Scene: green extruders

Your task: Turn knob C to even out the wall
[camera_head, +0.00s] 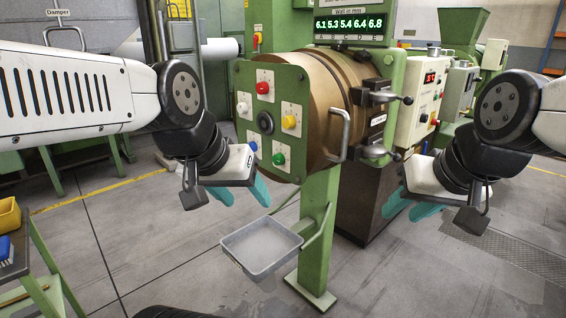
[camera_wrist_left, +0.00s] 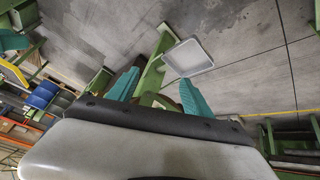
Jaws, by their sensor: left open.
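The extruder head has a green front plate (camera_head: 293,82) with five coloured knobs around a dark centre: red (camera_head: 263,88), yellow (camera_head: 289,121), green (camera_head: 279,158), blue (camera_head: 251,146) and white (camera_head: 242,108). The knob letters are too small to read, so I cannot tell which is C. The display (camera_head: 349,24) reads 6.1, 5.3, 5.4, 6.4, 6.8 above letters A to E. My left gripper (camera_head: 243,192) is open and empty, below the plate's lower left; its fingers also show in the left wrist view (camera_wrist_left: 160,90). My right gripper (camera_head: 409,207) is open and empty, right of the machine's post.
A grey tray (camera_head: 262,247) is fixed to the green post (camera_head: 318,235) below the head; it also shows in the left wrist view (camera_wrist_left: 188,58). Handles (camera_head: 341,135) stick out on the head's right side. A yellow bin (camera_head: 9,214) stands at far left. Floor in front is clear.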

